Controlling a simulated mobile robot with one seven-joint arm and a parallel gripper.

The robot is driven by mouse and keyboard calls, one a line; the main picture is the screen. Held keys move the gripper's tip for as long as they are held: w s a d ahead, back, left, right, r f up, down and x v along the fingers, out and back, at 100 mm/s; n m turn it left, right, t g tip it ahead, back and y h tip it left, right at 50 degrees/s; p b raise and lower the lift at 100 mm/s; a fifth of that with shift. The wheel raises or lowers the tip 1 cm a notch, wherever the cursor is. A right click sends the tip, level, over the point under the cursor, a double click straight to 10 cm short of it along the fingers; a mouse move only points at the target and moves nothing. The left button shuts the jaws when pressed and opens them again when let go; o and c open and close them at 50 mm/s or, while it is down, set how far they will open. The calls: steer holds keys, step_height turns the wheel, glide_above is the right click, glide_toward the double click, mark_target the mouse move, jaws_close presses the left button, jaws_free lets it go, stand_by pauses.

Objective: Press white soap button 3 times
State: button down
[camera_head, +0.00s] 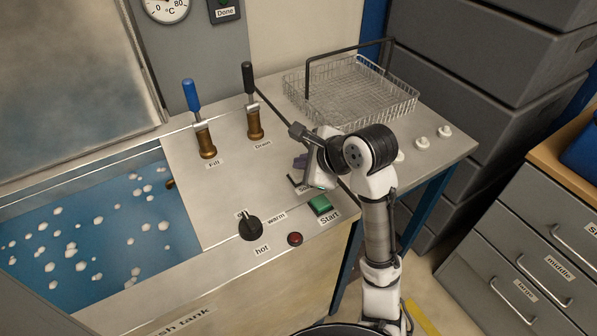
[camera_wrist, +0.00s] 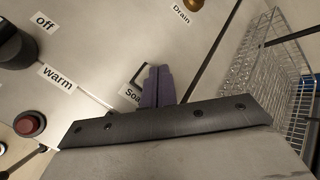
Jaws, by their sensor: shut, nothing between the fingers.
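The soap label (camera_head: 303,188) lies on the metal panel behind the green Start button. In the wrist view the partly covered label (camera_wrist: 131,94) sits left of my fingers, with a black-edged fitting just above it. The white soap button itself is not clearly visible; my gripper hides much of that spot. My gripper (camera_head: 300,161) is shut and empty, and its purple fingertips also show in the wrist view (camera_wrist: 156,85). They are over or beside the black-edged fitting. I cannot tell whether they touch it.
The green Start button (camera_head: 321,205), black temperature knob (camera_head: 251,227) and red button (camera_head: 295,239) are near the front edge. The Fill lever (camera_head: 199,120) and Drain lever (camera_head: 252,100) stand behind. A wire basket (camera_head: 350,90) is at the back right. The blue-water tank (camera_head: 95,235) is left.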

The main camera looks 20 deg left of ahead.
steer(key=shift+f, duration=0.1)
stand_by(0.7)
steer(key=shift+f, duration=0.35)
steer(key=shift+f, duration=0.4)
stand_by(0.8)
steer(key=shift+r+p, duration=0.1)
steer(key=shift+p, duration=0.2)
steer(key=shift+r+p, duration=0.75)
steer(key=shift+p, duration=0.35)
step_height(320, 180, up, 5)
steer(key=p, duration=0.6)
stand_by(1.9)
